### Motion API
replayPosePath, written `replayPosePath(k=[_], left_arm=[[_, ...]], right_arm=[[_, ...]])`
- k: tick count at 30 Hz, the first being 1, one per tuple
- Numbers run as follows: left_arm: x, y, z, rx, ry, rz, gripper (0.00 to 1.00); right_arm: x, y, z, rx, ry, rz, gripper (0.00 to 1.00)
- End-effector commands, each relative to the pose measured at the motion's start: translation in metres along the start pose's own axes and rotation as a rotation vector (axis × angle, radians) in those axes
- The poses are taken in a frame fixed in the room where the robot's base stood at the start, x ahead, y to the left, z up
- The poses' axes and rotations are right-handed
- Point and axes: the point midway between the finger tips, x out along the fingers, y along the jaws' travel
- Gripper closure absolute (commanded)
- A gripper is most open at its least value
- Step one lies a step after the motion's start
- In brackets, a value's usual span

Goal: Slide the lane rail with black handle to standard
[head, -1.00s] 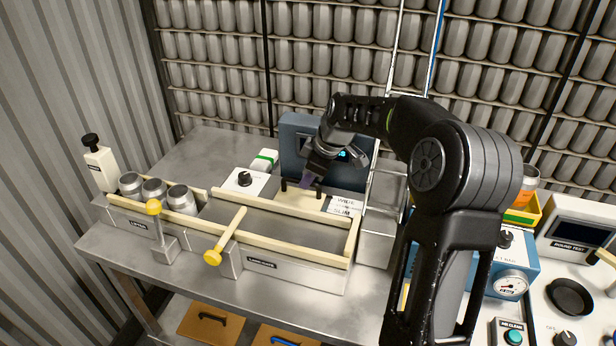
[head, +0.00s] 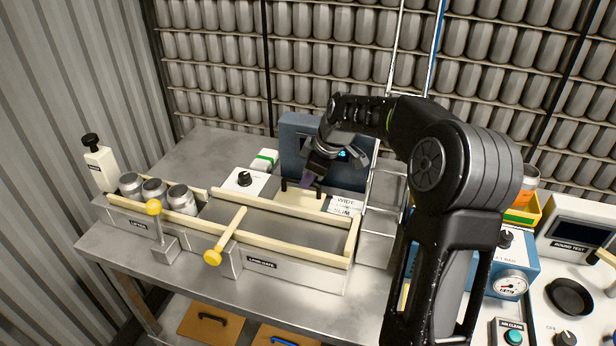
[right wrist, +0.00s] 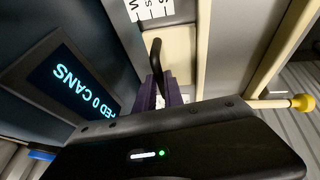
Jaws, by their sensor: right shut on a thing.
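The lane rail's cream block (head: 300,199) lies behind the long lane on the left bench. Its black handle (head: 319,191) stands up from it and also shows in the right wrist view (right wrist: 156,56). My right gripper (head: 306,181) reaches down from the right and is shut on the handle, its purple fingers around it. The fingers hide part of the handle. My left gripper is not in view.
A blue-grey display box (head: 296,140) stands close behind the gripper. A wire frame (head: 384,190) stands to the right. Cans (head: 154,189) sit at the lane's left end, with yellow-knobbed levers (head: 213,257) in front. A white box with a black knob (head: 245,182) stands left of the handle.

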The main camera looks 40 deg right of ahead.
Motion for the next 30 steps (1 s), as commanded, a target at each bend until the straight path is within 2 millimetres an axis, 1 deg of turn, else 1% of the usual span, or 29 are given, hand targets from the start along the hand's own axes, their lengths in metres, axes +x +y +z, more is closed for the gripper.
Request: replayPosePath(k=[11,13,16,18,25,26,30], left_arm=[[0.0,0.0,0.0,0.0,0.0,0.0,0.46],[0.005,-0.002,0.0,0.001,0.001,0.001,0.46],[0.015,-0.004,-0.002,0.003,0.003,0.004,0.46],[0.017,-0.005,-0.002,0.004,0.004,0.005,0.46],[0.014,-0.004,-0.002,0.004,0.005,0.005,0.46],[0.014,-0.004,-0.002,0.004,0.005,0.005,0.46],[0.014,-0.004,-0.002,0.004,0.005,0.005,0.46]], right_arm=[[0.0,0.0,0.0,0.0,0.001,0.001,1.0],[0.001,-0.004,0.0,-0.001,0.001,0.001,1.0],[0.001,-0.015,0.0,-0.002,0.002,0.002,1.0],[-0.001,-0.02,-0.001,-0.001,0.001,0.001,1.0],[-0.004,-0.02,-0.002,0.0,0.0,0.0,1.0],[-0.004,-0.02,-0.002,0.0,0.0,0.0,0.87],[-0.004,-0.02,-0.002,0.0,0.0,0.0,0.75]])
